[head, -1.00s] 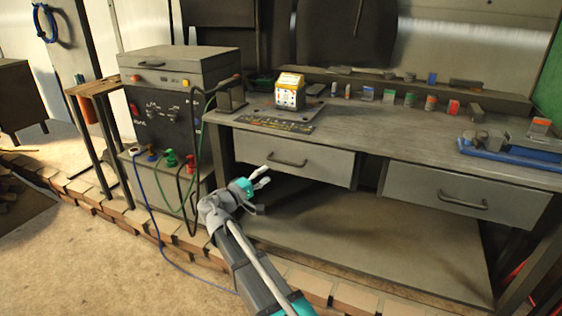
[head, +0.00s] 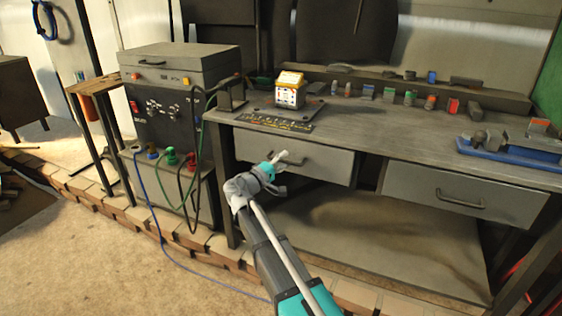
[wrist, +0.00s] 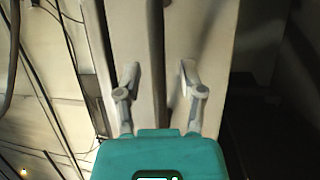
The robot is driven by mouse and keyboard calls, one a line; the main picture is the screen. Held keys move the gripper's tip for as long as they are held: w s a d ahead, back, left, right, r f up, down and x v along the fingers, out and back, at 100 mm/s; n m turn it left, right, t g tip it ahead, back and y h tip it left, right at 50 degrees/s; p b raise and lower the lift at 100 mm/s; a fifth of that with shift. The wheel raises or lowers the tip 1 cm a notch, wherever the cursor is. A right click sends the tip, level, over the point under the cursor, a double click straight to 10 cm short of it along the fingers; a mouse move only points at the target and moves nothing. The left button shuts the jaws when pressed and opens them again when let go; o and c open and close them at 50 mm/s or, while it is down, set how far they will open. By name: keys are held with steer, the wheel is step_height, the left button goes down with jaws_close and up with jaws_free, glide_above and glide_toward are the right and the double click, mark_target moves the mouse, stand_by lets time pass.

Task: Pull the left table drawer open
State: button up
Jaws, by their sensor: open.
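The left drawer (head: 328,166) is a grey front under the left part of the workbench top, and it looks shut. Its bar handle shows only in small part in the head view, because my gripper (head: 282,172) is in front of it. My gripper's grey fingers are apart, just in front of the drawer face. In the wrist view my gripper (wrist: 158,72) is also open, with pale panels behind and between the fingers. I cannot tell whether the fingers straddle or touch the handle.
The right drawer (head: 425,190) is shut beside it. A lower shelf (head: 345,235) lies under the drawers. A welding machine (head: 165,115) with hanging cables stands left of the bench.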

jaws_close()
